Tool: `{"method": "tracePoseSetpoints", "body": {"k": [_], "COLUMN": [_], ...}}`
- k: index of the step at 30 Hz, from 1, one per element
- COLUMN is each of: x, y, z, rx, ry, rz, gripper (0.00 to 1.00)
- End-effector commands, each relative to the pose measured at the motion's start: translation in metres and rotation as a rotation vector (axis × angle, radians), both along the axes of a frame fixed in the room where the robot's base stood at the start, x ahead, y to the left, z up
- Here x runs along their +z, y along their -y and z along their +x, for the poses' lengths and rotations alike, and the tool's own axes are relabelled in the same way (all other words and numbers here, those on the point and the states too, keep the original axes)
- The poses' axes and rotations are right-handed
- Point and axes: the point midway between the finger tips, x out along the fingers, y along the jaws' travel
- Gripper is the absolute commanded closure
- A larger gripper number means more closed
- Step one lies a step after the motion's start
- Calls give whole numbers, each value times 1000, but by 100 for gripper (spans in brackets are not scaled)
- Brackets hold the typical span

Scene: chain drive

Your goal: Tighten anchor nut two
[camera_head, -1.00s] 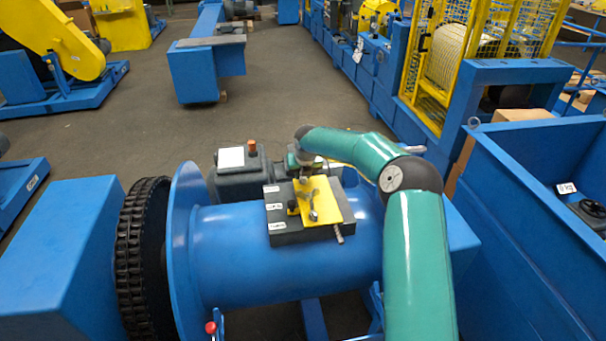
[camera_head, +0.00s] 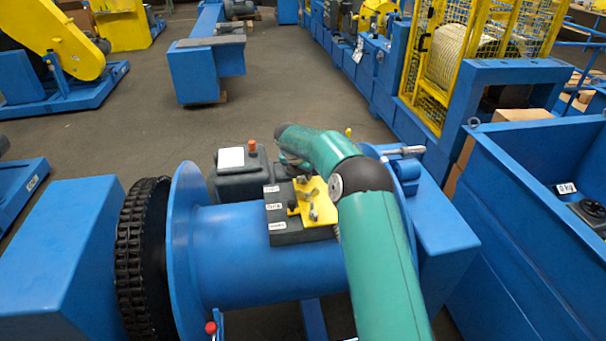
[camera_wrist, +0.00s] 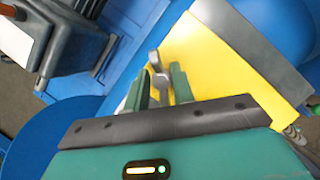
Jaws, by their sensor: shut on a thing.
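In the wrist view my gripper (camera_wrist: 160,74) has its two green fingers shut on a grey metal tool (camera_wrist: 157,60) that looks like a spanner. The tool lies over a yellow plate (camera_wrist: 205,60). In the head view the yellow plate (camera_head: 325,208) sits on a dark block (camera_head: 285,232) with several white labels, on top of the blue drum (camera_head: 245,235). A small grey metal part (camera_head: 313,213) shows on the plate. My arm covers the plate's right side. I cannot make out anchor nut two, or whether the tool is seated on a nut.
A black chain (camera_head: 140,240) runs round the drum's left end. A bolt-like rod (camera_head: 403,151) sits at the right end. A blue bin (camera_head: 530,200) stands to the right.

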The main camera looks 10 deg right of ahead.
Motion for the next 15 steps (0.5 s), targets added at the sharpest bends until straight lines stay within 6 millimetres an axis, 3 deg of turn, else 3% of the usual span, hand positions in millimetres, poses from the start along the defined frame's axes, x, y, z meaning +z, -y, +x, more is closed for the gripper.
{"method": "tracePoseSetpoints", "body": {"k": [15], "x": [-1], "y": [-2], "z": [1], "rx": [-491], "ry": [0], "rz": [-11], "gripper": [98]}}
